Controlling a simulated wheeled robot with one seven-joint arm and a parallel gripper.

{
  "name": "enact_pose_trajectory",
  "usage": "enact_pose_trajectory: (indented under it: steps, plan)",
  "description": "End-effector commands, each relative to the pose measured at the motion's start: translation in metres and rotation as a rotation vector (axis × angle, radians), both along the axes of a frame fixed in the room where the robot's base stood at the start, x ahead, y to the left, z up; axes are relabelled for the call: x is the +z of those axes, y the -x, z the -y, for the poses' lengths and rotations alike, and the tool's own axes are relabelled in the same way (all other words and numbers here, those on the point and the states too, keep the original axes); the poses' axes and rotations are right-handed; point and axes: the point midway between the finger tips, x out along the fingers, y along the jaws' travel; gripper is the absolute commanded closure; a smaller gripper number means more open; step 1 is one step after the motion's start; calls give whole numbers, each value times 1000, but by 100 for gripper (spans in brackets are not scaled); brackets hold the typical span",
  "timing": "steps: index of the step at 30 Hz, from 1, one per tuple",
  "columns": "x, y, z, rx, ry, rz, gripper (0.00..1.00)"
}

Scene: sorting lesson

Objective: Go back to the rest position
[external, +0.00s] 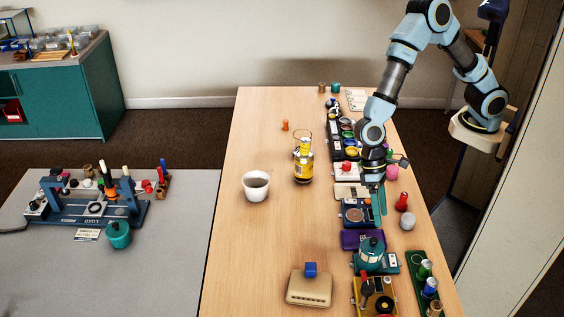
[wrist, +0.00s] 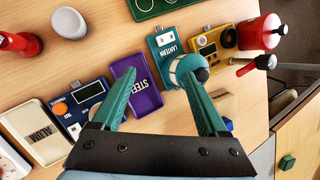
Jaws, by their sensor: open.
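My gripper (external: 378,200) hangs from my arm over the row of trays and devices on the right side of the wooden table. In the wrist view its two green fingers (wrist: 160,77) are spread apart with nothing held between them. Below and between the fingers lie a purple tray (wrist: 147,92) with partly hidden lettering and a teal tray (wrist: 165,44) marked LANTERN, with a teal and white rounded object on it. How high the fingertips are above the row is hard to tell. No rest position is marked in either view.
A blue device (external: 358,212), a red figure (external: 402,202) and a green tray (external: 417,281) with several cans are near my gripper. The table's front left is mostly clear.

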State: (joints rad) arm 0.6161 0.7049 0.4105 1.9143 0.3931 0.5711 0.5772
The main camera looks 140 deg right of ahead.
Motion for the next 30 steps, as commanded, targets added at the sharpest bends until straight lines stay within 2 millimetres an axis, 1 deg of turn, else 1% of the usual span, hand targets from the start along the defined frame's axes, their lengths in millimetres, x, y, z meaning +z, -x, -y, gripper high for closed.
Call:
enact_pose_trajectory:
  steps: [1, 2, 3, 5, 9, 12, 15, 18, 21, 30]
  plan:
    - [9, 18, -6, 96, 74, 15, 24]
    - [12, 30, -8, 156, 116, 24, 24]
    - [16, 46, -11, 237, 170, 37, 24]
    - [23, 70, -14, 358, 247, 59, 24]
    - [43, 124, -18, 629, 401, 110, 24]
    - [54, 160, -19, 795, 480, 145, 24]
    - [60, 188, -20, 925, 532, 176, 24]
    - [64, 206, -21, 1007, 562, 197, 24]
    - [65, 215, -21, 1051, 575, 208, 24]
    - [65, 216, -21, 1056, 577, 209, 24]
